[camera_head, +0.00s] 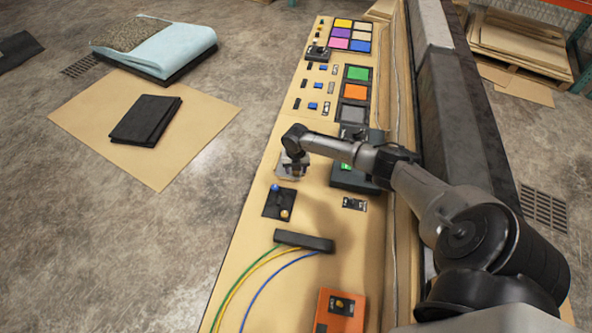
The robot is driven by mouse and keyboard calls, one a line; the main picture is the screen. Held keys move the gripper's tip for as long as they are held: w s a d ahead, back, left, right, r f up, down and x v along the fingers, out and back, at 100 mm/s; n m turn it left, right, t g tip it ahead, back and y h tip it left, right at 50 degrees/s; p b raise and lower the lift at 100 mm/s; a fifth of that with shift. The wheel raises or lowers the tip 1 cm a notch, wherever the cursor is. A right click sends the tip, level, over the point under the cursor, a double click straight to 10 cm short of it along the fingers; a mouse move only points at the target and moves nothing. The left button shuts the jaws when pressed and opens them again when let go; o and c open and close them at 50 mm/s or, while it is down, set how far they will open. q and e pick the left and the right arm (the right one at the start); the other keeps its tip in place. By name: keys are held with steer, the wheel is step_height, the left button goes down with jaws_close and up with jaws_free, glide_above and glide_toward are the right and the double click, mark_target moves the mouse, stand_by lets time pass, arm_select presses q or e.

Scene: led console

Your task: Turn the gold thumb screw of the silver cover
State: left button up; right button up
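A single arm comes in from the right, and its end bends down over the console. That gripper, my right gripper (295,172), points down at a small silver cover (283,168) on the tan console top. The gripper hides much of the cover. I cannot make out the gold thumb screw; the gripper seems to be over it. The fingers are too small and dark to tell whether they are open or shut, or touching anything. My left gripper is not in view.
A black plate with blue and orange knobs (279,204) lies just in front of the cover. A black box (350,178) with a green display is to the right. A black connector (304,241) with coloured cables and an orange box (338,312) are nearer. Coloured buttons (355,92) fill the far end.

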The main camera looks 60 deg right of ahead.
step_height(320, 180, up, 12)
steer(key=p, duration=0.1)
steer(key=shift+f, duration=0.2)
stand_by(0.3)
stand_by(0.5)
